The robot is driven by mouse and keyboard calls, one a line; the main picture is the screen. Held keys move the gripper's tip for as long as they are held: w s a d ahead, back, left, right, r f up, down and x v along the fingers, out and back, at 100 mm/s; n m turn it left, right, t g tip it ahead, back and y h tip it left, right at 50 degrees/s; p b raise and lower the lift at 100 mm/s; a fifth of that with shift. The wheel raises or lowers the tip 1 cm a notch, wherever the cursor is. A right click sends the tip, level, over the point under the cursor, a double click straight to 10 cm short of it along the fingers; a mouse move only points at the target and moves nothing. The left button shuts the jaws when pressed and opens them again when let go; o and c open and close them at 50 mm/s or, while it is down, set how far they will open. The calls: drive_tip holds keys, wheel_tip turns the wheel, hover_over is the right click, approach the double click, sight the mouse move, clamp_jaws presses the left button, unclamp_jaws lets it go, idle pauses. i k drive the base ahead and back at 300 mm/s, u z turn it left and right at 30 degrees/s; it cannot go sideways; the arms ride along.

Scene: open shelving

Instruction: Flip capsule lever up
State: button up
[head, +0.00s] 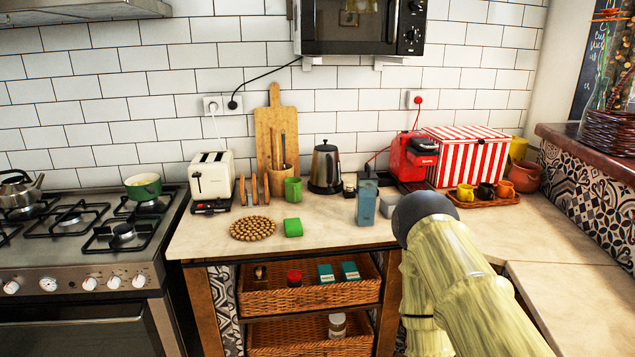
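The red capsule coffee machine (398,158) stands on the counter towards the back right, left of a striped box. Its dark upper front part (424,146) shows, but at this size I cannot make out the lever or its position. My arm rises from the lower right and ends in view at a dark rounded joint, in front of and below the machine in the picture. This joint and arm cover the counter just in front of the machine. My gripper's fingers cannot be made out, and I see no contact with the machine.
A red-and-white striped box (467,157) and a tray (487,202) with small cups stand right of the machine. A blue-grey carton (367,204) and a kettle (325,168) stand left. A microwave (360,27) hangs above.

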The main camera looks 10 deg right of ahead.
sight(421, 144)
drive_tip(key=i, duration=0.55)
drive_tip(key=z, duration=0.85)
drive_tip(key=k, duration=0.55)
drive_tip(key=u, duration=0.3)
drive_tip(key=i, duration=1.5)
drive_tip(key=z, duration=0.55)
